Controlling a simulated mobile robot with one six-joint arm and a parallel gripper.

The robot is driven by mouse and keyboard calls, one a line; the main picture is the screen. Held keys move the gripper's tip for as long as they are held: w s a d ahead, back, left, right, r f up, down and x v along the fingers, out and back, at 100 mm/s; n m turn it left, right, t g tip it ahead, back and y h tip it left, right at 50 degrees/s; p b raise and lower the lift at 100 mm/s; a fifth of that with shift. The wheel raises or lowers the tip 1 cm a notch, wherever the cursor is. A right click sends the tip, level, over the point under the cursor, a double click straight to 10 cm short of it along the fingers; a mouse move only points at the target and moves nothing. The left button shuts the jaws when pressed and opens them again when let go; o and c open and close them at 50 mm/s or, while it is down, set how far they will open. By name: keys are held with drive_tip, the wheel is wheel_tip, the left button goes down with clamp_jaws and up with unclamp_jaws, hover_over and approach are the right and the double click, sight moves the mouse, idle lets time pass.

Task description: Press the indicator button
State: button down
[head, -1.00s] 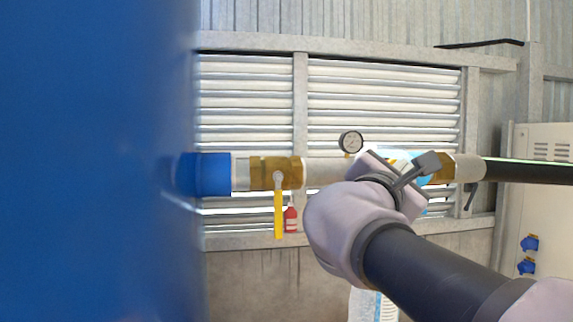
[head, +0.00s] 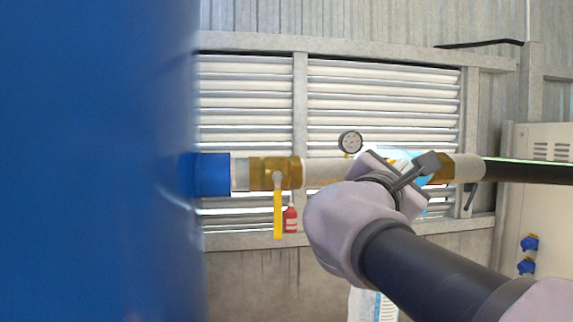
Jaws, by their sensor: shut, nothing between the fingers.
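I cannot make out an indicator button in the head view. My gripper (head: 385,174) is at the end of my arm, right of centre, in front of the horizontal pipe (head: 325,172). It is shut and empty. A round dial gauge (head: 350,142) stands on top of the pipe, just above and left of my gripper. A light blue and white shape (head: 409,156) shows partly behind my gripper; I cannot tell what it is.
A large blue tank (head: 95,160) fills the left side. A brass valve (head: 275,172) with a yellow handle (head: 278,212) hanging down sits on the pipe. A red bottle-like object (head: 290,219) shows behind. A beige cabinet (head: 546,200) stands at the right.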

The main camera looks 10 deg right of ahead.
idle(0.3)
drive_tip(key=shift+w, duration=0.45)
drive_tip(key=shift+w, duration=0.35)
idle(0.6)
drive_tip(key=shift+s, duration=0.1)
drive_tip(key=shift+s+b, duration=0.45)
drive_tip(key=shift+s, duration=0.3)
drive_tip(key=shift+s+d+b, duration=0.1)
drive_tip(key=shift+s+b, duration=0.65)
drive_tip(key=shift+s, duration=1.7)
drive_tip(key=shift+w, duration=0.15)
